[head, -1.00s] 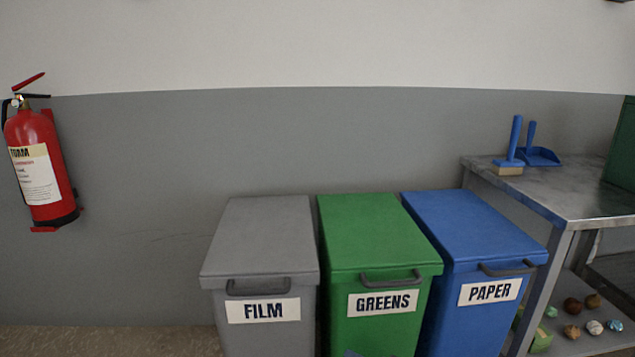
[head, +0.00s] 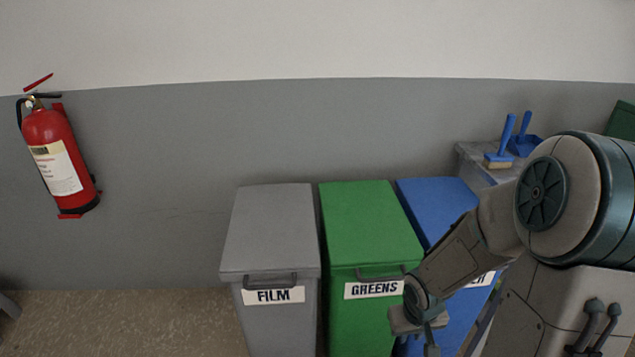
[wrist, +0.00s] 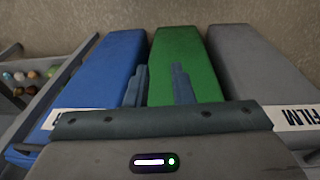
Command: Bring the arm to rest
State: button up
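My arm (head: 455,258) reaches in from the right of the head view, bent downward in front of the blue and green bins. In the wrist view the two fingers of my gripper (wrist: 160,86) stand apart with nothing between them, so it is open and empty. They show against the lids of the green and blue bins; how far above them I cannot tell. In the head view the gripper end is low, partly cut off by the bottom edge.
A grey FILM bin (head: 268,235), a green GREENS bin (head: 370,225) and a blue PAPER bin (head: 432,205) stand against the wall, lids shut. A fire extinguisher (head: 58,155) hangs left.

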jog(key=s+a+r+p, duration=0.2)
jog(key=s+r+p, duration=0.1)
jog(key=r, duration=0.8)
jog(key=s+a+r+p, duration=0.1)
jog(key=s+r+p, duration=0.2)
jog(key=r, duration=0.8)
jog(key=s+a+r+m+t+p, duration=0.1)
jog(key=s+a+r+p, duration=0.1)
jog(key=s+r+p, duration=0.2)
notch_tip(320, 180, up, 8)
jog(key=p, duration=0.3)
jog(key=shift+a+f+y, duration=0.2)
jog(key=shift+a+y, duration=0.1)
